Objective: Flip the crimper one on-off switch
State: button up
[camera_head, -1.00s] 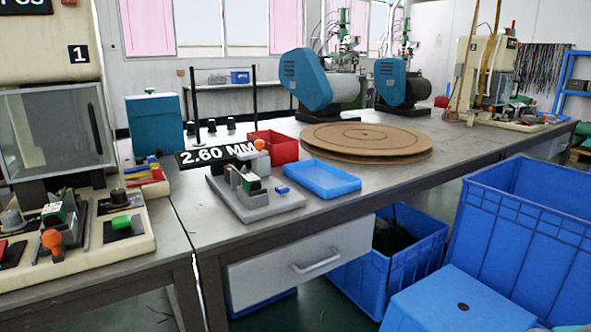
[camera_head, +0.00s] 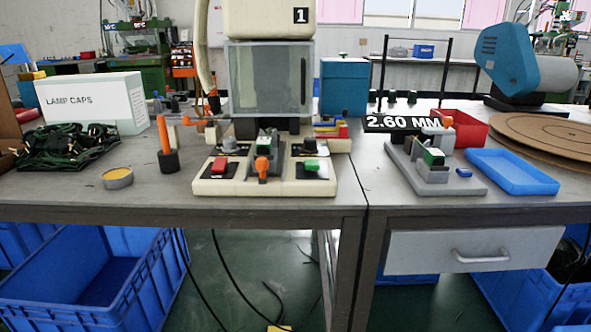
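Crimper one (camera_head: 268,25) is the cream machine labelled 1, on the left workbench near the middle of the view. Its front has a grey translucent guard (camera_head: 262,80) with a dark handle. On its cream base (camera_head: 262,188) are a red button (camera_head: 219,164) on a black plate at left, a green button (camera_head: 312,165) on a black plate at right, and an orange-topped lever (camera_head: 262,167) between them. A small black knob (camera_head: 309,146) stands behind the green button. I cannot tell which of these is the on-off switch, or its position. My gripper is not in view.
Left of the base are a black holder (camera_head: 168,161) with an orange-handled tool, a round yellow tin (camera_head: 117,178), tangled cables (camera_head: 68,146) and a white lamp caps box (camera_head: 92,101). Right are a 2.60 MM sign (camera_head: 403,122) and blue tray (camera_head: 512,171). A blue crate (camera_head: 95,285) stands below.

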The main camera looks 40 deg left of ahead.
aim_at(219, 165)
jog(key=u, duration=2.05)
